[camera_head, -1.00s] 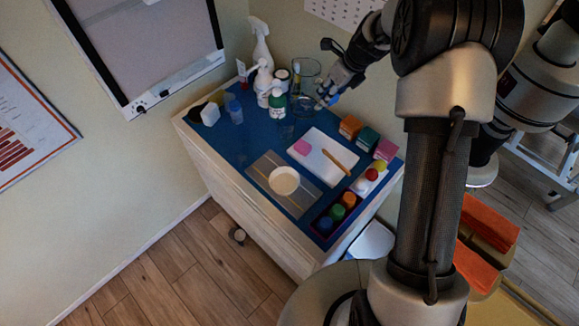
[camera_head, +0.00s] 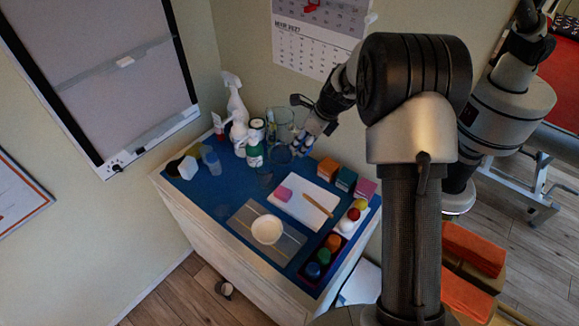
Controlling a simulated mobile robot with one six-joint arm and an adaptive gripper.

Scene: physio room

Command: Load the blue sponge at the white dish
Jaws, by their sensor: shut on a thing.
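The white dish (camera_head: 267,229) is a round, shallow bowl on a grey striped mat (camera_head: 243,217) near the front of the blue-topped cabinet. My gripper (camera_head: 303,143) is at the back of the cabinet, beside the clear glass vessel and well behind the dish. It is shut on a small blue thing that shows only in part between the fingers, which looks like the blue sponge (camera_head: 309,141). The fingers cover most of it, and I cannot tell its full shape. I see no sponge in the dish.
Bottles (camera_head: 238,112) and a clear vessel (camera_head: 280,124) stand at the back. A white board (camera_head: 305,199) bears a pink block and wooden stick. Coloured blocks (camera_head: 327,168) and a tray of coloured pieces (camera_head: 308,281) line the right side. Bare blue surface (camera_head: 226,186) lies at left.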

